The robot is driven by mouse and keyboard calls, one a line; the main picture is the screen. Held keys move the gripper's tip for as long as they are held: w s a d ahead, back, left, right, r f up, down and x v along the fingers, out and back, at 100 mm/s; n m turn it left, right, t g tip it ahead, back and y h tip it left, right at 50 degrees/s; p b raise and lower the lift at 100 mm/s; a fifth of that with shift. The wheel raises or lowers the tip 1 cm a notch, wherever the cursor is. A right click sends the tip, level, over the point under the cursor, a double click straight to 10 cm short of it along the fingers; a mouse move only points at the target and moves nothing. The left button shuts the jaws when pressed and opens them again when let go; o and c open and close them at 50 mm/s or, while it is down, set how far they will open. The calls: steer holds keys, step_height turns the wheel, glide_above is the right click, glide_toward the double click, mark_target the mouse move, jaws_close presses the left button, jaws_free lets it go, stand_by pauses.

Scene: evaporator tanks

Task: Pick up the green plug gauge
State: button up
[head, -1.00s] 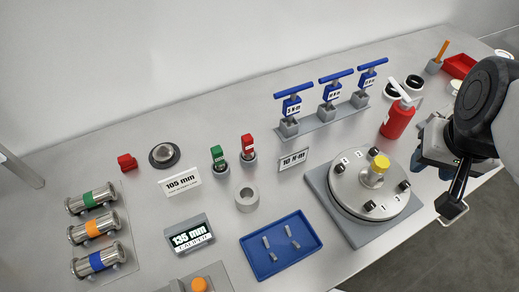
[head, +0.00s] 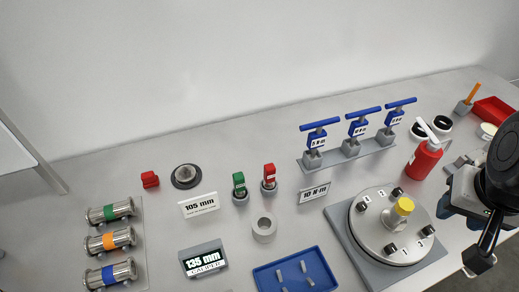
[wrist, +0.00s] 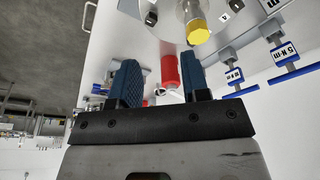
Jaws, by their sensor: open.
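The green plug gauge (head: 239,184) appears to be the small upright piece with a green top, standing in a round grey holder in the middle of the table in the head view. A similar red-topped piece (head: 269,175) stands in its own holder just right of it. My gripper (wrist: 157,75) shows in the wrist view with its two blue fingers apart and nothing held between them. In the head view my arm is at the right edge, far from the green gauge. The wrist view does not show the green gauge.
A grey ring (head: 264,228) lies in front of the gauges. A 105 mm sign (head: 199,205) stands to their left. Blue T-handled tools (head: 358,128) stand behind.

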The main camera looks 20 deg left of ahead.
steer(key=shift+o, duration=1.2)
steer(key=shift+a, duration=0.1)
steer(key=w+a+m, duration=0.3)
steer(key=w+a, duration=0.2)
steer(key=a, duration=0.6)
steer(key=m+g, duration=0.3)
steer(key=m, duration=0.3)
glide_above(237, 176)
step_height(237, 176, down, 8)
steer(key=shift+f, duration=0.2)
